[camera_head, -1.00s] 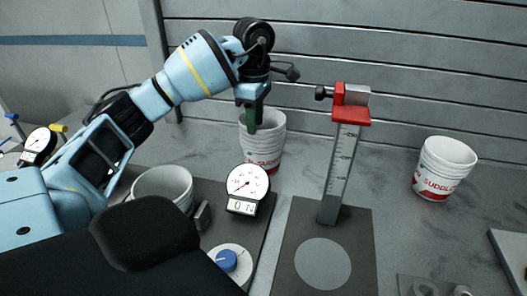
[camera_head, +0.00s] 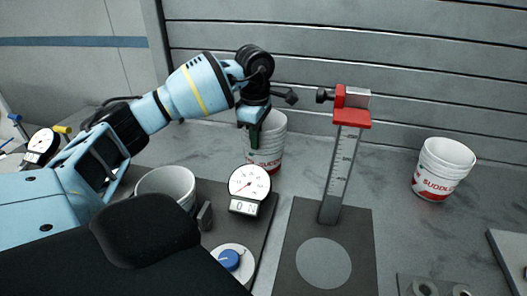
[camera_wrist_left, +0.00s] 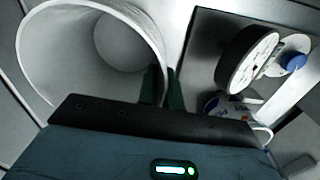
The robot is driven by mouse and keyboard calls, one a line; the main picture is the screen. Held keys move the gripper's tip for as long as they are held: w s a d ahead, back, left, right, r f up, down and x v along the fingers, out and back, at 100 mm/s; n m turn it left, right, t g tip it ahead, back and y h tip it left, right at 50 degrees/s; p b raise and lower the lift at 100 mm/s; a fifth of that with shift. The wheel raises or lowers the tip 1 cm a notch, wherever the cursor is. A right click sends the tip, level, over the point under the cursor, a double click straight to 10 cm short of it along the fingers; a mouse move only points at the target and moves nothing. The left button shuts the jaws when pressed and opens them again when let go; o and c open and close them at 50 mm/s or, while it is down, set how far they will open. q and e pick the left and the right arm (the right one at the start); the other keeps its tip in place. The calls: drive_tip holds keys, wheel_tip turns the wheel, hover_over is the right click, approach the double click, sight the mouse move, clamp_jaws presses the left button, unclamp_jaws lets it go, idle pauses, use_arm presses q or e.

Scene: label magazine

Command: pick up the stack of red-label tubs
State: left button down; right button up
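A stack of white tubs (camera_head: 265,158) with a red label stands behind the dial gauge, left of the centre in the head view. In the left wrist view its open mouth (camera_wrist_left: 75,50) fills the upper left. My left gripper (camera_head: 256,138) points down at the near-left rim of this stack. In the left wrist view its two green fingers (camera_wrist_left: 163,88) stand slightly apart at the rim, seemingly one on each side of the wall. Whether they touch it is unclear. Another red-label tub stack (camera_head: 440,172) stands at the right. My right gripper is not in view.
A white tub (camera_head: 165,184) stands at the left, its label hidden in the head view. A dial gauge (camera_head: 249,184) and a blue knob (camera_head: 229,259) sit on a dark plate. A red-topped upright scale (camera_head: 342,160) stands right of the gripper. A slatted wall (camera_head: 400,60) closes the back.

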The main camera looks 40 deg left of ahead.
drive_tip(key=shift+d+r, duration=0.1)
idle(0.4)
